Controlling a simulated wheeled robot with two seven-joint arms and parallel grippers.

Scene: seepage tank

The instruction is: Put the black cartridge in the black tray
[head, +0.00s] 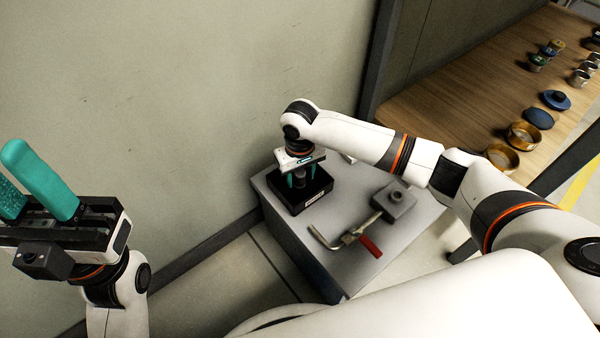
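The black tray (304,201) is a shallow square box with a small white label on its front, at the back of the grey bench top. My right gripper (299,180) points down over it, with its teal fingertips at or inside the rim. The fingers stand apart with something dark between them. I cannot tell whether this is the black cartridge or the tray's inside, so the cartridge is not clearly seen. My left gripper (25,177) is raised at the far left, away from the bench, with its teal fingers pointing up, apart and empty.
On the grey bench (283,222), a grey block with a round knob (393,202) and a clamp with a red handle (370,246) lie right of the tray. A wooden table (480,95) at the back right holds brass sieves (523,136), blue discs and small cups. A wall stands behind.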

